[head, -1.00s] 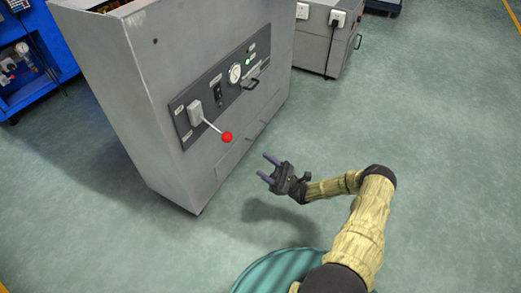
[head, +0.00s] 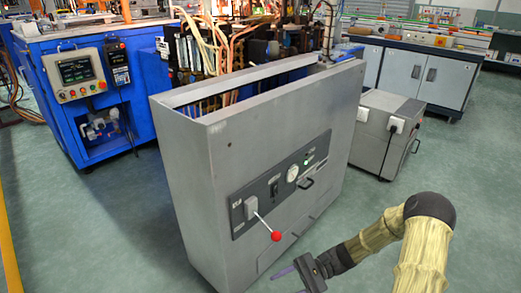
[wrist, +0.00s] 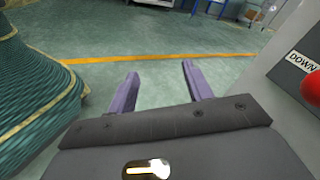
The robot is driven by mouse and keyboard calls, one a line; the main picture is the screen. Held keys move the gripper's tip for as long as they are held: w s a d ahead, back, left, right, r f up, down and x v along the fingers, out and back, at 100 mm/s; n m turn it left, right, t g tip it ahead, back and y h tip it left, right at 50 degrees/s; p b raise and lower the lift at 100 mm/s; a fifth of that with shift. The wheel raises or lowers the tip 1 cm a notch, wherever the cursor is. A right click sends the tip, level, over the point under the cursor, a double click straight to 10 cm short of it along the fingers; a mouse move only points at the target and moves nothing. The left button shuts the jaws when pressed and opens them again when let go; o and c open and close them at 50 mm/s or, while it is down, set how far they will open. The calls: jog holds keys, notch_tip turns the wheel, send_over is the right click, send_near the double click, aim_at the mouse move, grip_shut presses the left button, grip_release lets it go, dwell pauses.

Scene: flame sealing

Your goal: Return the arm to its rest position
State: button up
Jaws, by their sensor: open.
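My gripper (wrist: 158,92) is open and empty in the wrist view, its two purple fingers apart over bare floor. In the head view my gripper (head: 291,279) is low, near the bottom edge, in front of the grey cabinet (head: 190,160) and below the red-knobbed lever (head: 276,236). It looks apart from both. The lever slants down to the right from its switch box. Its red knob also shows at the right edge of the wrist view (wrist: 313,88), beside a "DOWN" label (wrist: 304,60). Part of one fingertip is cut off by the head view's bottom edge.
A blue machine (head: 100,85) with a control screen stands at the back left. A smaller grey box (head: 385,132) with sockets stands right of the cabinet, and grey workbench cabinets (head: 425,75) are behind. Open green floor (head: 90,230) lies left and right.

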jog(key=s+d+r+n+t+h+p, duration=0.25)
jog(key=r+h, duration=0.25)
jog(key=r, duration=0.3)
jog(key=s+d+r+n+t+h+p, duration=0.25)
jog(key=r+t+h+p, duration=0.2)
jog(key=r, duration=0.45)
jog(key=s+d+r+n+t+h+p, duration=0.2)
jog(key=d+r+n+h+p, duration=0.1)
jog(key=r+h, duration=0.4)
notch_tip(320, 180, up, 39)
jog(key=y+p, duration=0.1)
jog(key=p, duration=3.7)
jog(key=shift+w+d+f, duration=0.2)
jog(key=shift+w+d, duration=0.05)
